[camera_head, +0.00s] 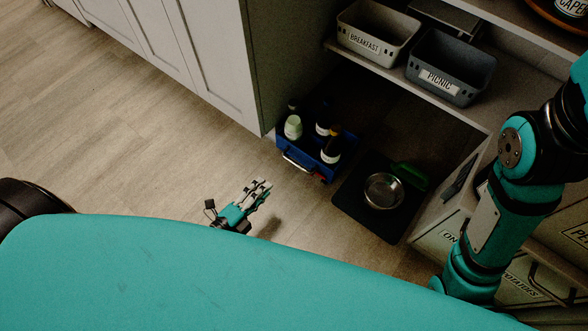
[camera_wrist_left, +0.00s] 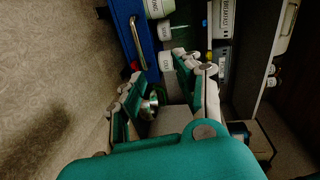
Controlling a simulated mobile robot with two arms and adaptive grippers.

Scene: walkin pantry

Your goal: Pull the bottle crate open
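The blue bottle crate (camera_head: 318,169) stands on the floor under the shelf, next to the cabinet end. It holds several bottles (camera_head: 293,127) with pale labels. A light metal handle (camera_head: 297,163) runs along its front. My left gripper (camera_head: 260,186) is low over the floor in front of the crate, with its fingers apart and empty, clear of the handle. In the left wrist view the crate (camera_wrist_left: 122,12) and its handle (camera_wrist_left: 138,42) lie at the top, beyond the open fingers (camera_wrist_left: 162,78). My right arm shows at the right, but its gripper is out of view.
A metal bowl (camera_head: 383,191) sits on a dark mat (camera_head: 362,219) right of the crate. A breakfast bin (camera_head: 376,31) and a picnic bin (camera_head: 450,67) stand on the shelf above. The wooden floor (camera_head: 130,130) at left is clear.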

